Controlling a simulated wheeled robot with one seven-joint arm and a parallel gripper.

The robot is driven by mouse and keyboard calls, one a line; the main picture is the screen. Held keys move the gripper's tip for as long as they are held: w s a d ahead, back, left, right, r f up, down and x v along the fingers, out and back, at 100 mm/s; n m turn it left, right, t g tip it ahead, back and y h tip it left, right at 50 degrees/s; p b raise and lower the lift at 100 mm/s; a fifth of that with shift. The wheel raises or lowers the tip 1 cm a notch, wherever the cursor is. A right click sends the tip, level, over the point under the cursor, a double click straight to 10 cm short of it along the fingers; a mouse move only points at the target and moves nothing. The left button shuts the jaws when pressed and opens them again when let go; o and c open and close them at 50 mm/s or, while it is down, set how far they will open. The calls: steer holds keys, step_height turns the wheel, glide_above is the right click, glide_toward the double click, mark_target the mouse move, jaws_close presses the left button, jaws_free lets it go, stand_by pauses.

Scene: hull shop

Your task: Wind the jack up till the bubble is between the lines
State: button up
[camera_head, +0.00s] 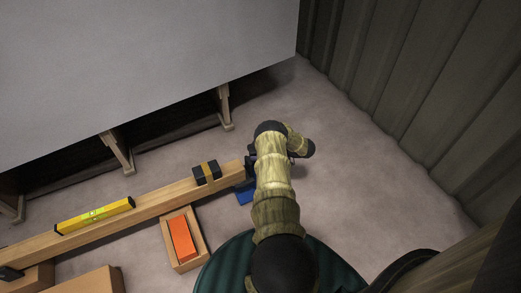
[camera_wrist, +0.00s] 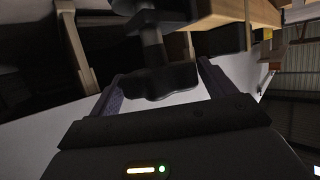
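A yellow spirit level (camera_head: 95,215) lies on a long wooden beam (camera_head: 165,196) at the left in the head view. Its vial is a small greenish patch, too small to read the bubble. A blue jack part (camera_head: 245,192) shows under the beam's right end, partly hidden by my arm. In the wrist view a dark lobed knob (camera_wrist: 160,82) on a dark stem shows between my gripper's (camera_wrist: 160,70) two fingers. The fingers stand wide apart. I cannot tell whether they touch the knob.
A large grey hull (camera_head: 140,60) on wooden props (camera_head: 116,152) fills the back left. Floor is clear at right, before a ribbed wall (camera_head: 420,80).

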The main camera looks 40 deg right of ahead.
steer(key=p+v, duration=0.4)
steer(key=v, duration=1.3)
steer(key=shift+s+p, duration=0.2)
steer(key=shift+p, duration=0.1)
steer(key=shift+r, duration=0.15)
